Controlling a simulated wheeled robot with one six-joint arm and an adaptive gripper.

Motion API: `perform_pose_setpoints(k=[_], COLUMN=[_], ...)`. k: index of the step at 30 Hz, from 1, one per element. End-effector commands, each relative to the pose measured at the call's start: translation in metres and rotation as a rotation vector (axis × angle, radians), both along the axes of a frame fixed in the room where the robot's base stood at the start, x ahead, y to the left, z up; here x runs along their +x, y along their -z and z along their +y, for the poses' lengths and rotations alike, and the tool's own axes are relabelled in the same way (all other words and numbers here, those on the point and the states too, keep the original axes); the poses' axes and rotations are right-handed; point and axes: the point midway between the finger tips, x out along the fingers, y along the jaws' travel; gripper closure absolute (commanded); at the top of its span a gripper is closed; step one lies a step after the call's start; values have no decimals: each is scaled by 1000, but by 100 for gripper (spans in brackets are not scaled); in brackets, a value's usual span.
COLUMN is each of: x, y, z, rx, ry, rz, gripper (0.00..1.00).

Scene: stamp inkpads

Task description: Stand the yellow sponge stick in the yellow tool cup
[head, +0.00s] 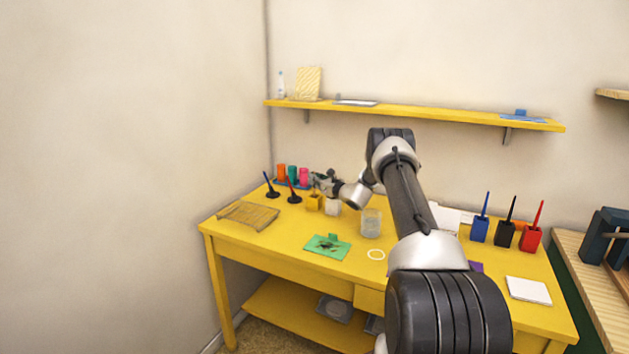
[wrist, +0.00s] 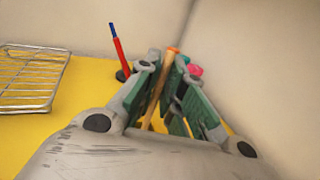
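My gripper (head: 322,183) is over the back left of the yellow table, just above the small yellow tool cup (head: 314,202). In the wrist view, its green-padded fingers (wrist: 165,90) close around a slim yellow-orange stick (wrist: 153,95), which looks like the yellow sponge stick. The stick leans slightly in that view. Its lower end is hidden by the gripper body, so I cannot tell whether it is inside the cup. In the head view the stick is too small and covered to make out.
A blue stick (head: 267,181) and a red stick (head: 291,185) stand in black holders left of the cup. Orange, teal and pink bottles (head: 304,176) stand behind. A white block (head: 332,208) and a clear cup (head: 371,223) are to the right. A wire rack (head: 248,215) lies front left.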

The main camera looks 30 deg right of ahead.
Motion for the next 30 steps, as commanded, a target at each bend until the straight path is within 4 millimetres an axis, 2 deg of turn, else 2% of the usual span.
perform_pose_setpoints(k=[1, 2, 3, 11, 14, 24, 30], x=[0, 0, 0, 0, 0, 0, 0], y=[0, 0, 0, 0, -7, -72, -95], z=[0, 0, 0, 0, 0, 0, 0], rx=[0, 0, 0, 0, -1, -1, -1], ry=[0, 0, 0, 0, 0, 0, -1], rz=[0, 0, 0, 0, -1, -2, 0], gripper=[76, 70, 69, 69, 69, 69, 69])
